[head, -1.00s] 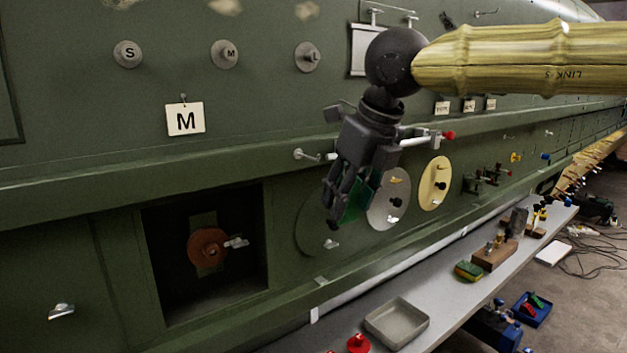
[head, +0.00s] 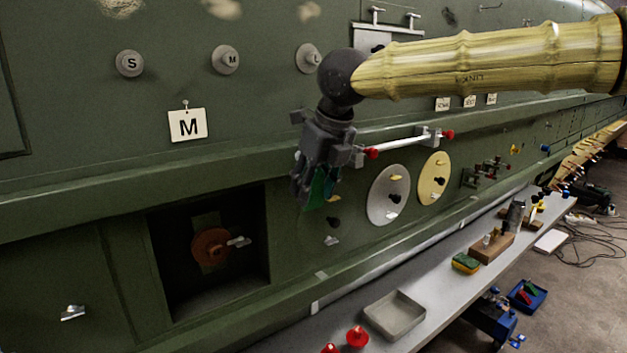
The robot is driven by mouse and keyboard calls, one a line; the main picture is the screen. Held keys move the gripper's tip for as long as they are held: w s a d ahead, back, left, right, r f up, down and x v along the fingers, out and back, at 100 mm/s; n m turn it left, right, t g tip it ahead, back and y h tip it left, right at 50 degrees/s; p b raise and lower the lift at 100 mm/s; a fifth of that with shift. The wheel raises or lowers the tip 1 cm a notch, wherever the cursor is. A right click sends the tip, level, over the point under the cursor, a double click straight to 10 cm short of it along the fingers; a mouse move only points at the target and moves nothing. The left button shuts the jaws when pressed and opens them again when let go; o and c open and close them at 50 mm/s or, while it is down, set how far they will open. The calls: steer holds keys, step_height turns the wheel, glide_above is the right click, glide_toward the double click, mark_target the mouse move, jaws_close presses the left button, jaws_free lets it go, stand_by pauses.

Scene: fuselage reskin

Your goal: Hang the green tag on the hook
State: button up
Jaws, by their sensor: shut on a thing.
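My gripper (head: 310,201) points down in front of the green fuselage wall, shut on the green tag (head: 321,187). The tag shows as a small green patch beside the dark fingers, which hide part of it. I cannot tell which hook the task means; any fitting directly behind my gripper is hidden.
A white bar with red ends (head: 405,142) juts from the wall just right of my gripper. Round discs (head: 388,205) sit below it. An open recess (head: 215,280) is at lower left. A bench (head: 442,287) bears a grey tray (head: 376,322).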

steer(key=shift+s+d+f, duration=0.1)
steer(key=shift+s+d, duration=0.05)
steer(key=shift+d, duration=0.1)
steer(key=shift+a+f, duration=0.1)
steer(key=shift+f, duration=0.25)
steer(key=o, duration=0.8)
steer(key=shift+f+b, duration=0.1)
steer(key=shift+b, duration=0.4)
